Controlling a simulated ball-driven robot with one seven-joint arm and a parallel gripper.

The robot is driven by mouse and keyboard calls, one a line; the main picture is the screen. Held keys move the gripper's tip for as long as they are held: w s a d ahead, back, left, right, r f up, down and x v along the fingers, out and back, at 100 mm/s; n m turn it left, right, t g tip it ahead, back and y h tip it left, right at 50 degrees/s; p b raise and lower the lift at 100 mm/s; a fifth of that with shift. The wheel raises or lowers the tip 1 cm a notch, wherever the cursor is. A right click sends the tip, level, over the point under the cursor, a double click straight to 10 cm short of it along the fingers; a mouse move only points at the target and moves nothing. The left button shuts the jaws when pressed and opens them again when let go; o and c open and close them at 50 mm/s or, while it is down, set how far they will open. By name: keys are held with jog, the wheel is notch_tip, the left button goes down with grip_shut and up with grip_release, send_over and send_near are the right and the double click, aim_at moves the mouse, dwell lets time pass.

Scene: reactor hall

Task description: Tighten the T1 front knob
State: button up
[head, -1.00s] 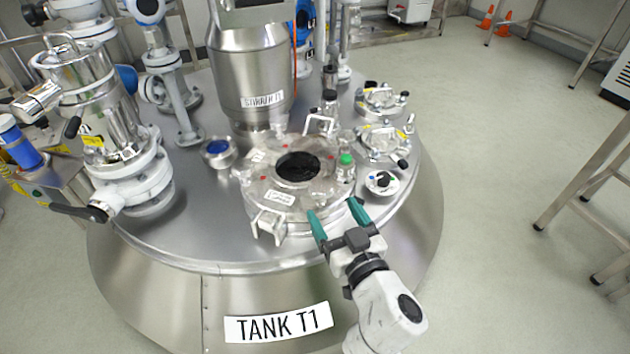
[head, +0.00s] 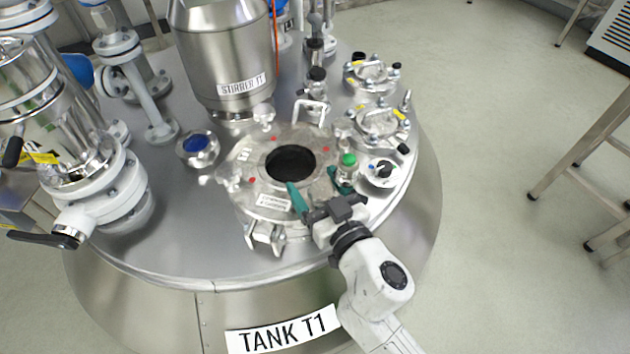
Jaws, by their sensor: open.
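The tank labelled TANK T1 (head: 284,332) has a round manway lid (head: 240,170) with a dark central opening (head: 291,163). Several metal fittings sit around the lid's rim, including a knob-like one (head: 263,114) at the back. A bracket-like fitting (head: 264,236) is at the front left of the rim. I cannot tell which fitting is the front knob; my gripper may hide it. My gripper (head: 317,188) is open, its green fingers over the lid's front right part. Nothing shows between the fingers, and I cannot tell if they touch anything.
A green-topped fitting (head: 348,168) stands close to the right finger. The stirrer housing (head: 228,60) rises behind the lid. Small clamped ports (head: 383,125) are at the right, and a blue sight port (head: 197,147) at the left.

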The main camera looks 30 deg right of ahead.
jog(key=shift+c, duration=0.5)
jog(key=c, duration=0.9)
jog(key=shift+f, duration=0.1)
jog(key=shift+h+b, duration=0.3)
jog(key=shift+b, duration=0.15)
jog(key=m+h+b, duration=0.1)
jog(key=h+b, duration=0.1)
jog(key=b, duration=0.1)
jog(key=shift+d+f+m, duration=0.1)
jog(key=shift+f+m, duration=0.15)
jog(key=shift+m, duration=0.15)
jog(key=h+b, duration=0.1)
jog(key=m+g+h+b, duration=0.1)
jog(key=shift+d+r+m+h, duration=0.1)
jog(key=shift+d+m+h, duration=0.05)
jog(key=shift+m+h, duration=0.15)
jog(key=m+g+h, duration=0.1)
jog(key=h, duration=0.1)
jog(key=m+h, duration=0.1)
jog(key=shift+s+d+r+m+g+h, duration=0.1)
jog(key=shift+d+r+m+g+h, duration=0.05)
jog(key=shift+r+m+g+h, duration=0.2)
jog(key=m+g+h, duration=0.4)
jog(key=g+h, duration=0.1)
jog(key=shift+s+d+m+h, duration=0.25)
jog(key=shift+s+d+m, duration=0.05)
jog(key=shift+m, duration=0.05)
jog(key=shift+g, duration=0.35)
